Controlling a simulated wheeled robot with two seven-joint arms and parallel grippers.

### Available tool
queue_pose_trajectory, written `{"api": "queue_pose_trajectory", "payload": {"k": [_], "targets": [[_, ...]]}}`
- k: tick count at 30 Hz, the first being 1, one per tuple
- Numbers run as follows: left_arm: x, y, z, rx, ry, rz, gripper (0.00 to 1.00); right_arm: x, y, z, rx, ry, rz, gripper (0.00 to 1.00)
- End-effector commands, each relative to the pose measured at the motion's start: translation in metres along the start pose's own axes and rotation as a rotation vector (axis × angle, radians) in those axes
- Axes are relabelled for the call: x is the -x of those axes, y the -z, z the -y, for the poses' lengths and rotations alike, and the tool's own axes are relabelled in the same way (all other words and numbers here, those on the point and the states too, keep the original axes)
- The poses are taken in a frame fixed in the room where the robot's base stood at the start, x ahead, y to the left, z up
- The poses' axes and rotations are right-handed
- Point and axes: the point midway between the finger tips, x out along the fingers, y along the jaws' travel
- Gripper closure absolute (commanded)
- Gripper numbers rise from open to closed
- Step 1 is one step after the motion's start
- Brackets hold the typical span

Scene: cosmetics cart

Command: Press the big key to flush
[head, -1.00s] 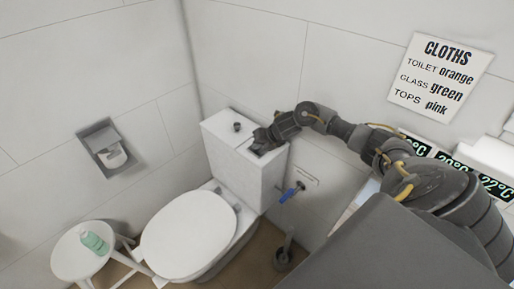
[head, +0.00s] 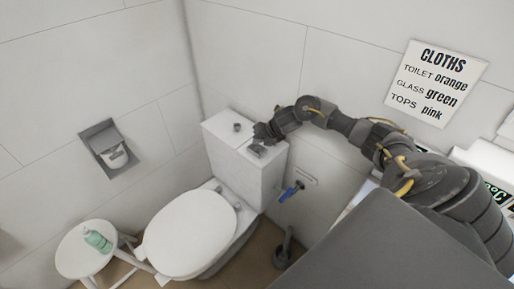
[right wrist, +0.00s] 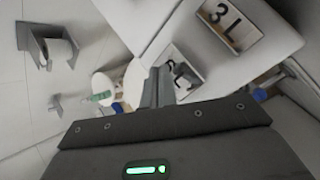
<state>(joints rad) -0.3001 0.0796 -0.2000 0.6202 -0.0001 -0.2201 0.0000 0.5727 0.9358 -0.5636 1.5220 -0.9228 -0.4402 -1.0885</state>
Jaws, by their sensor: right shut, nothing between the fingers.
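The white toilet cistern (head: 228,165) stands against the wall, with the toilet lid (head: 190,233) shut below it. My right gripper (head: 257,149) is over the right part of the cistern top, fingers shut and empty. In the right wrist view two framed plates show on the white top. One plate (right wrist: 230,22) reads "3 L". The other plate (right wrist: 183,72) is partly hidden by my shut fingers (right wrist: 158,80), and its first character is hard to read. Whether the fingertips touch it I cannot tell. My left gripper is not in view.
A blue-handled valve (head: 290,192) is on the wall beside the cistern. A toilet paper holder (head: 112,149) is in the left wall. A white stool (head: 76,262) holds a green bottle (head: 97,240). A cloths sign (head: 436,83) hangs at right.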

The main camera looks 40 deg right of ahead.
Motion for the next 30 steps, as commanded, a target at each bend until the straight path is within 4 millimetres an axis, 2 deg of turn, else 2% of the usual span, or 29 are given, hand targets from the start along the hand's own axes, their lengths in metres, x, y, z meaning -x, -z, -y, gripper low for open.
{"api": "queue_pose_trajectory", "payload": {"k": [3,12,30], "targets": [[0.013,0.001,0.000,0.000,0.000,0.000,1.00,0.013,-0.007,-0.007,0.001,0.000,0.001,1.00],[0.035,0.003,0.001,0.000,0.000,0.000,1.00,0.034,-0.018,-0.018,0.000,0.000,0.000,1.00],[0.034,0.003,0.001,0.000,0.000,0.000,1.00,0.034,-0.018,-0.018,0.000,0.000,0.000,1.00]]}}
